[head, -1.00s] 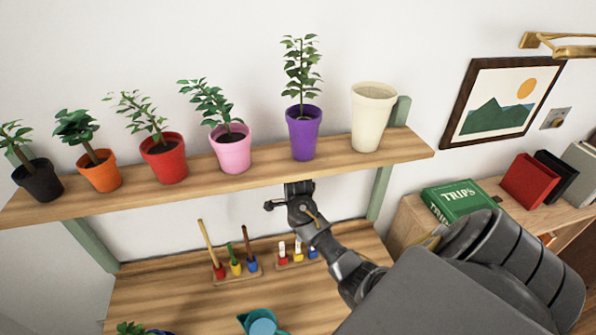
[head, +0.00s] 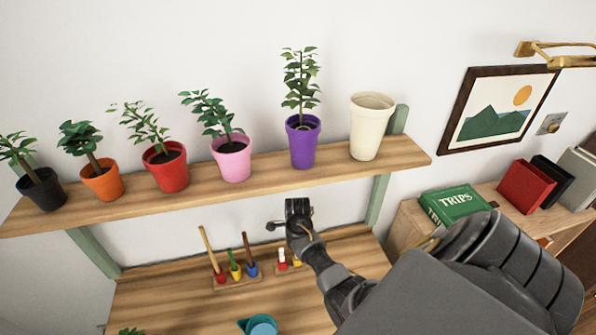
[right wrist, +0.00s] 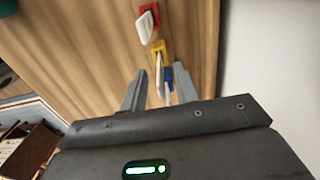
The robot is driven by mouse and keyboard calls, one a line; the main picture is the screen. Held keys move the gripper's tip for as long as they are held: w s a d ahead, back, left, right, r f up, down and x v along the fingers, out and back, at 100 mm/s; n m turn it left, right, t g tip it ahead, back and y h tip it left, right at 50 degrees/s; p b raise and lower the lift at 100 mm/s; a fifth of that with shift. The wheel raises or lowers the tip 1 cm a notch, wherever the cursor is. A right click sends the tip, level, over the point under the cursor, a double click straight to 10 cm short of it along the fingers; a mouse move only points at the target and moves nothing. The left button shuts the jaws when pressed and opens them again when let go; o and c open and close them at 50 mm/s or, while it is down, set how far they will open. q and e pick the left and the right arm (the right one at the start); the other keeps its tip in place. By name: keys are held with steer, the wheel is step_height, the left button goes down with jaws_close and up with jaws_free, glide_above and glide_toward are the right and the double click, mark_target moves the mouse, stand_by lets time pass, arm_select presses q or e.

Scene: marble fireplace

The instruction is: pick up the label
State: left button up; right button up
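Several white labels stand in small coloured holders on the desk. In the right wrist view, one white label (right wrist: 146,27) is at the red holder (right wrist: 149,8), a second (right wrist: 159,72) at the yellow holder (right wrist: 157,46), and a third (right wrist: 168,94) at the blue holder (right wrist: 169,76). The head view shows the red-holder label (head: 282,255); the blue one is hidden behind my arm. My right gripper (right wrist: 160,70) is open, with the yellow and blue labels appearing between its fingers; contact cannot be told. It also shows in the head view (head: 298,205). My left gripper is out of view.
Just left of the labels, a wooden rack (head: 236,282) holds several coloured-tipped tools. A shelf (head: 270,170) with several potted plants and an empty cream pot (head: 371,128) overhangs the desk (head: 180,300). A blue watering can (head: 262,326) stands at the front.

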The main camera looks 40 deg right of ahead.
jaws_close()
